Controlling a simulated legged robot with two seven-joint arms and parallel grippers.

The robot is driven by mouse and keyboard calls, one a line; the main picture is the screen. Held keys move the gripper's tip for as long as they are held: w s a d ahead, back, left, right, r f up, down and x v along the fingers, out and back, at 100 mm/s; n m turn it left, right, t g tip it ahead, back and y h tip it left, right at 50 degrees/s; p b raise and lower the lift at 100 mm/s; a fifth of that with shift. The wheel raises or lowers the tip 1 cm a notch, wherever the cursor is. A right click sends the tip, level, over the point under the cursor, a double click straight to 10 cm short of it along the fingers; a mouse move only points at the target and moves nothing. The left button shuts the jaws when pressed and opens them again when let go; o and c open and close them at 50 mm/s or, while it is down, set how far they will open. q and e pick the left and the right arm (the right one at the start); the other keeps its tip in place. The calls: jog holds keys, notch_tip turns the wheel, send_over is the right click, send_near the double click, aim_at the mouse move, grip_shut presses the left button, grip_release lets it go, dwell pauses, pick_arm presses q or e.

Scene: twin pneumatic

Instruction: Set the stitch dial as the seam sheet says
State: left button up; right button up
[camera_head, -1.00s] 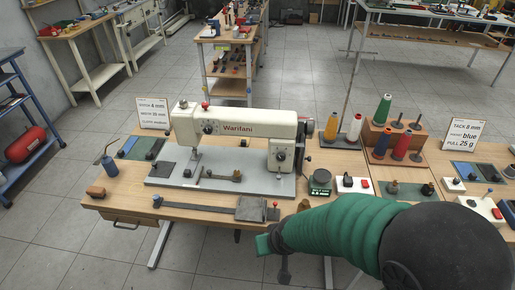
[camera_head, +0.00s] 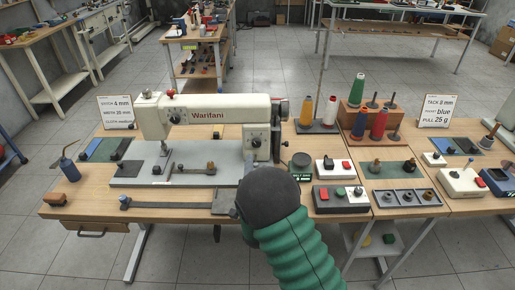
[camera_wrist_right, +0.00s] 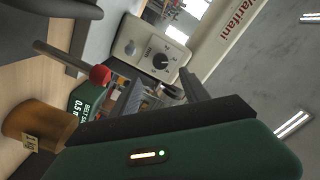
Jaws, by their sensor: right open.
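The white sewing machine (camera_head: 205,117) stands on the table, with a dark dial (camera_head: 256,142) on its right-hand pillar. In the right wrist view, a black dial (camera_wrist_right: 160,62) with a pointer sits on a pale panel with markings too small to read. My right gripper (camera_wrist_right: 162,92) is open, its dark fingers pointing towards the panel and apart from the dial. In the head view my right arm hides this gripper. The seam sheet (camera_head: 115,111) stands at the left and reads stitch 4 mm, width 30 mm, cloth medium. My left gripper is not in view.
A red-topped lever (camera_wrist_right: 100,75) and a brass weight (camera_wrist_right: 35,122) are close by in the right wrist view. Thread cones (camera_head: 357,90) stand right of the machine. A switch box (camera_head: 341,199) and another sign (camera_head: 437,111) are further right.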

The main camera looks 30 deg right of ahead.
aim_at(256, 145)
jog(key=x, duration=0.9)
jog(key=shift+w+d+f, duration=0.1)
jog(key=shift+w+f, duration=0.05)
jog(key=shift+w, duration=0.1)
jog(key=shift+w+d, duration=0.3)
jog(key=shift+d, duration=0.1)
jog(key=shift+a, duration=0.55)
jog(key=c, duration=0.5)
jog(key=shift+d, duration=0.2)
grip_shut()
